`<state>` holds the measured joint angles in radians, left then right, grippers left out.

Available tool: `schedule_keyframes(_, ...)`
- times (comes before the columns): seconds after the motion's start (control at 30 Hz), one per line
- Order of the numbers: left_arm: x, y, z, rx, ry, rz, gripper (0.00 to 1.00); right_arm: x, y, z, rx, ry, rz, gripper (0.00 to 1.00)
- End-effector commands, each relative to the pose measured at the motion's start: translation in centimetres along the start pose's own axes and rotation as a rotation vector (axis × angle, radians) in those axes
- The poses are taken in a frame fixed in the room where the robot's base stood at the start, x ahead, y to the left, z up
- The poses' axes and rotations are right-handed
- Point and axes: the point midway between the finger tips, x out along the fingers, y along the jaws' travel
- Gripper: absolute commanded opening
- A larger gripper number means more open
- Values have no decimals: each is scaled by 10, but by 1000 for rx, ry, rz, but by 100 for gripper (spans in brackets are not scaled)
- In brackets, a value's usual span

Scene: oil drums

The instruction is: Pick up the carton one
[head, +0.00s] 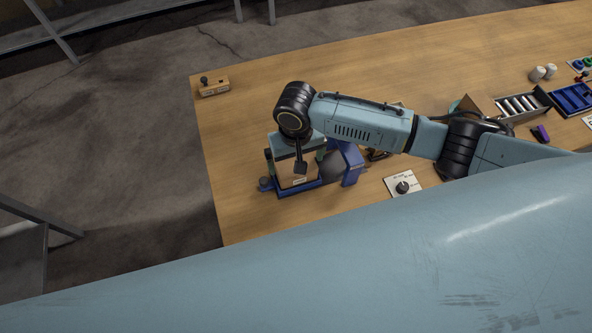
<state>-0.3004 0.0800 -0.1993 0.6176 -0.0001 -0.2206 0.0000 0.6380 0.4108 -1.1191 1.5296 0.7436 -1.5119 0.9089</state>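A brown carton (298,180) shows low under my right gripper, at a dark blue holder on the wooden table. My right gripper (295,166) comes in from the right and points down over it. Its fingers look spread to either side of the carton; whether they touch it cannot be told. The wrist and gripper body hide the carton's top. My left gripper is not in view.
A small wooden box with a black knob (214,88) sits at the table's far left corner. A white plate with a black knob (403,187) lies right of the holder. Trays (572,98), white cylinders (543,72) and small parts stand at the right. The table's near part is hidden.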

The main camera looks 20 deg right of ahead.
Motion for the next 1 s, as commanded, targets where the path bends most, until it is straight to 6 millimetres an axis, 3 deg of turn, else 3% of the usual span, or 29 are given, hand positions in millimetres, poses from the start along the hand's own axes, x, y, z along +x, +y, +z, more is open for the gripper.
schedule_keyframes(0.23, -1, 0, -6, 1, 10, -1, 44, 36, 1, 0, 1, -1, 1, 100)
schedule_keyframes(0.53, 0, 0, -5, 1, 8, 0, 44, 42, 2, 0, 0, 1, 0, 100)
schedule_keyframes(0.8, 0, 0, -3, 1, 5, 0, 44, 42, 1, 0, 0, 1, 0, 69)
schedule_keyframes(1.0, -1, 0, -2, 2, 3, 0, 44, 41, 1, 0, 0, 1, 0, 68)
